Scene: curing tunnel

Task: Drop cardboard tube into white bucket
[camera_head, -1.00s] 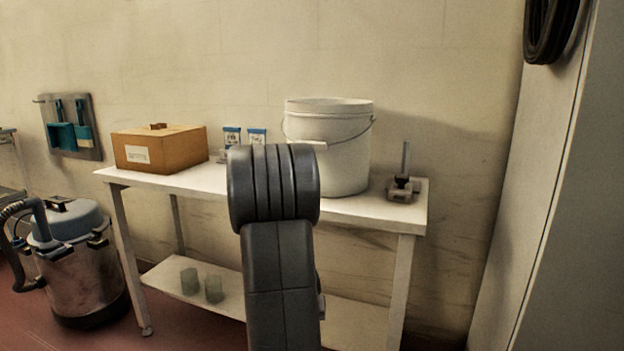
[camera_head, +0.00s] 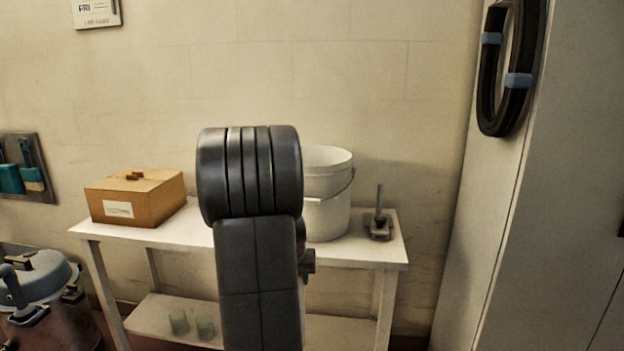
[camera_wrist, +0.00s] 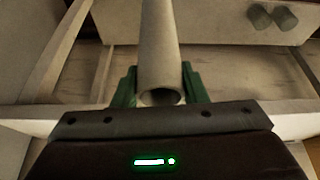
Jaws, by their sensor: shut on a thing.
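The white bucket (camera_head: 328,206) stands on the white table, partly hidden behind my arm in the head view. In the wrist view, my gripper (camera_wrist: 160,84) has its green fingers shut on the cardboard tube (camera_wrist: 159,45). The tube is pale, with its open round end facing the camera and its length running away from it.
The white table (camera_head: 365,252) also bears a cardboard box (camera_head: 137,199) at left and a small metal tool (camera_head: 379,220) right of the bucket. Two greenish cups (camera_head: 205,326) stand on its lower shelf. A vacuum cleaner (camera_head: 45,300) is at lower left, a tall cabinet at right.

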